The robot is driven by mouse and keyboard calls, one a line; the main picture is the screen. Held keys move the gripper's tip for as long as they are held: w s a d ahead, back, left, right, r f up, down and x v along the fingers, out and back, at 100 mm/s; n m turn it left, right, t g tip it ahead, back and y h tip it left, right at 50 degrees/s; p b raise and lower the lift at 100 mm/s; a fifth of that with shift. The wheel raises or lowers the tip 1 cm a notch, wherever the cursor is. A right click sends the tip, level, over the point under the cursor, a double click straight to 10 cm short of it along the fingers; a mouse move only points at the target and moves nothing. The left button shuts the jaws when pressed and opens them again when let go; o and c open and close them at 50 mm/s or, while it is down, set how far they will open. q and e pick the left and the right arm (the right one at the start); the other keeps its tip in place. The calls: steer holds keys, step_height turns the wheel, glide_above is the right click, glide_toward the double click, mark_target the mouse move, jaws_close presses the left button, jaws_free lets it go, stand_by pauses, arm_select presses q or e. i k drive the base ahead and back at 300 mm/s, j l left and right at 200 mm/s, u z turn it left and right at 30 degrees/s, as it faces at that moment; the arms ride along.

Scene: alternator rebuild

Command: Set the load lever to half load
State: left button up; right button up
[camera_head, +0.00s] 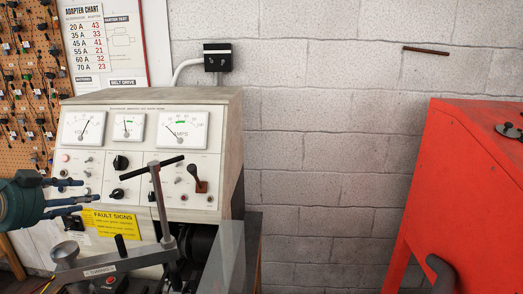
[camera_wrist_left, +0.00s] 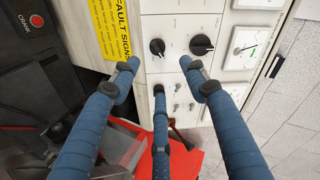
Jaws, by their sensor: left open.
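The load lever (camera_head: 196,178), with a dark grip and a reddish-brown base, stands on the right part of the test bench's front panel. Its grip leans up and to the left in the head view. In the left wrist view a brown lever (camera_wrist_left: 181,137) shows partly behind my lower finger. My left gripper (camera_head: 78,193) is at the left side of the bench in the head view, well apart from the load lever. Its blue fingers are spread and empty, facing the panel with its knobs in the left wrist view (camera_wrist_left: 160,72). My right gripper is not seen.
The test bench (camera_head: 225,130) carries gauges, black knobs (camera_head: 120,162) and toggle switches. A T-shaped clamp handle (camera_head: 153,168) rises in front of the panel, left of the lever. A clear panel (camera_head: 226,260) stands lower right. A red cabinet (camera_head: 465,190) is at right.

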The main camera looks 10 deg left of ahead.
mark_target(191, 168)
steer(key=k+j, duration=1.15)
steer(key=j, duration=0.25)
